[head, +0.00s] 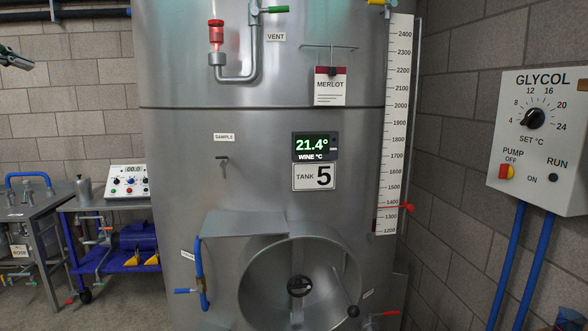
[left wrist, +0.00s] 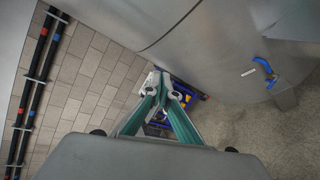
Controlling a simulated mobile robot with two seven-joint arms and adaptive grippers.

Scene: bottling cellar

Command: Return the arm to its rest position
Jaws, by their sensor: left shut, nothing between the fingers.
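My left gripper (head: 18,60) shows only in part at the upper left edge of the head view, as a dark shape in front of the block wall. In the left wrist view my left gripper (left wrist: 160,82) has its two green-sided fingers meeting at the tips, shut with nothing between them. It is clear of the steel tank (head: 260,170), which stands to its right. The rest of the left arm is outside the head view. My right gripper is in neither view.
A glycol control box (head: 545,140) hangs on the right wall with blue pipes below. A blue cart (head: 120,262) and a steel bench (head: 30,212) stand at the left. The tank's round hatch (head: 262,290) is at its bottom. Pipes (left wrist: 38,85) run along the wall.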

